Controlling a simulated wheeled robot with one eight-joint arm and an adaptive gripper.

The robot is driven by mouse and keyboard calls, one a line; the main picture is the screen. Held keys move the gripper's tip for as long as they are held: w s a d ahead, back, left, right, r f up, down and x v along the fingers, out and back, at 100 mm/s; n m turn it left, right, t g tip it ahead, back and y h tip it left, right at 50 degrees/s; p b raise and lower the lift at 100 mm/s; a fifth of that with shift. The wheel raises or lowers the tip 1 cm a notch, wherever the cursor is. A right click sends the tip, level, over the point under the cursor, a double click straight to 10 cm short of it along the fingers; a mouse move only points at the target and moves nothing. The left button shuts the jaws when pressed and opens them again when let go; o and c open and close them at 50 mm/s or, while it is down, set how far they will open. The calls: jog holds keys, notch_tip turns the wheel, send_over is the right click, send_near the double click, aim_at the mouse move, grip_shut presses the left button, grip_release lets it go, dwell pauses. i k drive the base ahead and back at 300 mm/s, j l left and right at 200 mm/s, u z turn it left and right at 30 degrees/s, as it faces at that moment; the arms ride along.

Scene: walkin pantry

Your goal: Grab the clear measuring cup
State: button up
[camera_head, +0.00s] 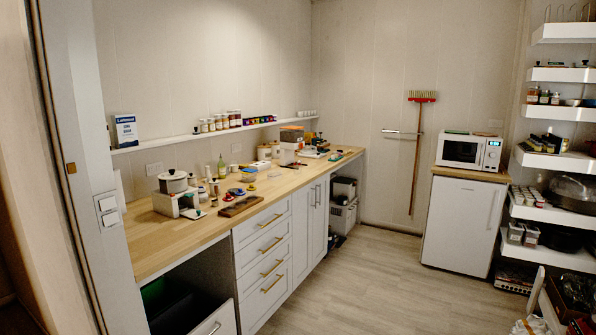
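I cannot make out a clear measuring cup for certain; the small items on the wooden counter (150,238) are too small to tell apart. A see-through container with an orange-brown top (291,134) stands toward the counter's far end, but I cannot tell what it is. My gripper is not in view.
A wall shelf (165,142) with jars runs above the counter. A lower drawer (215,322) stands open at front left. A microwave (468,150) sits over a small white fridge (460,222). Loaded shelves (556,160) line the right. The middle floor (385,280) is clear.

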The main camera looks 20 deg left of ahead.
aim_at(297, 163)
jog(key=i, duration=3.05)
jog(key=l+z, duration=0.05)
jog(key=l, duration=0.05)
